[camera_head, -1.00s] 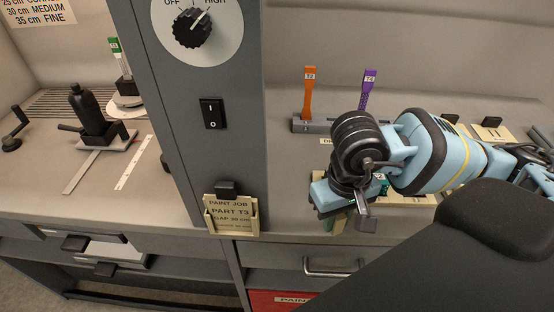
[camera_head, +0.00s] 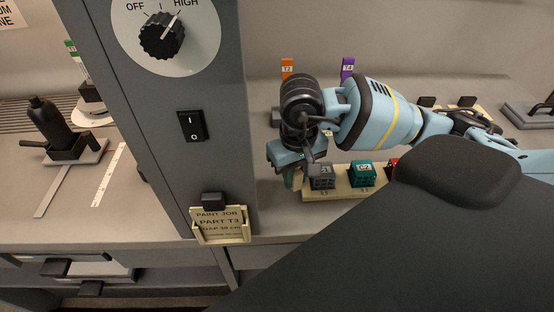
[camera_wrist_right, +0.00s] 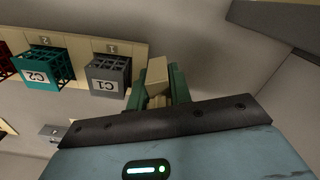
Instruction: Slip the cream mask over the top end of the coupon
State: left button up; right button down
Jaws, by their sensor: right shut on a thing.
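My right gripper (camera_head: 290,178) is above the front of the right-hand bench, its jaws pointing down. In the right wrist view its two green fingers (camera_wrist_right: 157,90) are shut on a small cream block (camera_wrist_right: 157,74), which looks like the cream mask. In the head view the mask is hidden by the gripper. A coupon with a green top end (camera_head: 71,47) stands upright at the left, on a white round stand (camera_head: 92,116) beyond the grey pillar, far from my right gripper. Its lower part is partly hidden by the pillar. My left gripper is not in view.
Beside the gripper, a cream tray (camera_head: 345,190) holds grey lattice cube C1 (camera_head: 322,178), teal cube C2 (camera_head: 362,174) and a red cube. Orange T2 (camera_head: 287,68) and purple T4 (camera_head: 347,67) coupons stand behind the arm. The pillar (camera_head: 205,165) separates the bays; a black bottle (camera_head: 46,118) stands left.

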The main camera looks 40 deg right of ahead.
jog(key=w, duration=0.5)
jog(key=w+d, duration=0.1)
jog(key=w, duration=0.1)
jog(key=shift+w+f, duration=0.15)
jog(key=shift+f, duration=0.15)
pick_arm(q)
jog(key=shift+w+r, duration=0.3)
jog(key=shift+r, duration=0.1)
pick_arm(e)
jog(key=shift+w+d+f, duration=0.1)
jog(key=shift+w+d, duration=0.05)
jog(key=shift+w, duration=0.4)
jog(key=shift+w, duration=0.1)
jog(key=shift+w, duration=0.3)
notch_tip(320, 180, down, 3)
jog(key=shift+f+p, duration=0.15)
jog(key=shift+p, duration=0.4)
jog(key=shift+f, duration=0.4)
jog(key=c, duration=1.3)
grip_release()
jog(key=shift+r, duration=0.1)
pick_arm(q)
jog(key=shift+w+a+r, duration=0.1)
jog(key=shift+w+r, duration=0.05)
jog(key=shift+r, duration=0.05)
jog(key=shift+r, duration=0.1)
pick_arm(e)
jog(key=shift+r, duration=0.1)
